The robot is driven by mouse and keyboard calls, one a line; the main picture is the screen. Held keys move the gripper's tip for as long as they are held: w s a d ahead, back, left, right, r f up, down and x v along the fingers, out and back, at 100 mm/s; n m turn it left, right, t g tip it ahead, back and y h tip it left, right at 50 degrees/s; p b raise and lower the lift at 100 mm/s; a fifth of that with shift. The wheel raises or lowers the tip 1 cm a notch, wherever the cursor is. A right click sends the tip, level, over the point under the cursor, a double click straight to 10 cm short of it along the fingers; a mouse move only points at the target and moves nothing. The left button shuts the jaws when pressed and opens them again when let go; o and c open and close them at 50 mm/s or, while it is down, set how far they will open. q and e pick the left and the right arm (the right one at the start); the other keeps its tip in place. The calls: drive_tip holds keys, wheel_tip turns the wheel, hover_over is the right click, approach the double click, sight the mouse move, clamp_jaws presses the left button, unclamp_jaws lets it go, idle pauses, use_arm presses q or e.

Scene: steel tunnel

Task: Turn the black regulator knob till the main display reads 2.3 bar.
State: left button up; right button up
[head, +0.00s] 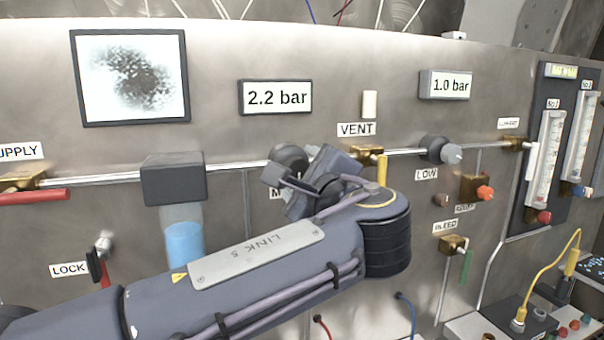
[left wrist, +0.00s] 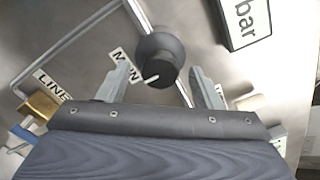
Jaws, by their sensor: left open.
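The black regulator knob (head: 289,157) sits on the steel pipe below the main display (head: 275,97), which reads 2.2 bar. My left gripper (head: 284,180) is in front of the knob and hides its lower part and most of its label. In the left wrist view the knob (left wrist: 160,70) is round and black with a white pointer mark. It lies between the two open fingers of my left gripper (left wrist: 160,75), with a gap visible on each side. My right gripper is not in view.
A second knob (head: 439,150), labelled LOW, is to the right under a display (head: 446,85) reading 1.0 bar. A VENT valve (head: 369,154) stands close right of my gripper. A filter bowl (head: 184,240) hangs to the left. A red lever (head: 35,195) is at far left.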

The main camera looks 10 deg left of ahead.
use_arm(q)
drive_tip(key=v, duration=0.7)
drive_tip(key=shift+s+d+b, duration=0.2)
drive_tip(key=shift+s+b, duration=0.1)
drive_tip(key=shift+b, duration=0.15)
